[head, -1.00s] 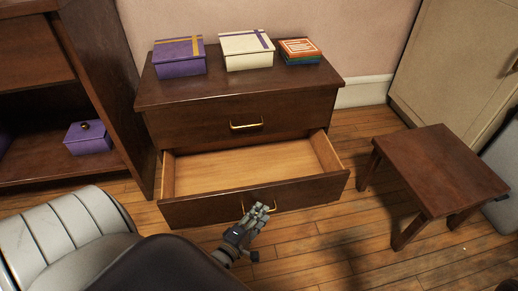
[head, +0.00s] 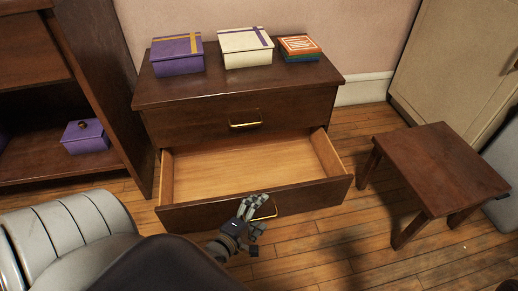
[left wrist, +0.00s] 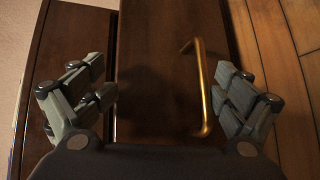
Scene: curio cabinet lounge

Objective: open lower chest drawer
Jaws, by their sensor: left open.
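The dark wood chest has its lower drawer (head: 180,217) pulled out, and its pale, empty inside shows. The upper drawer (head: 190,124) is shut. The brass handle (head: 266,211) of the lower drawer is partly hidden behind my left gripper (head: 256,207) in the head view. In the left wrist view, my left gripper (left wrist: 160,95) is open, its fingers spread wide on both sides of the brass handle (left wrist: 200,90). The handle is nearer the right-hand fingers, and I cannot tell whether they touch it. My right gripper is not in view.
A purple box (head: 177,56), a cream box (head: 246,50) and a stack of colourful items (head: 300,48) rest on the chest top. A wooden stool (head: 440,165) stands to the right. An open cabinet (head: 110,90) stands left. Floor shows between chest and stool.

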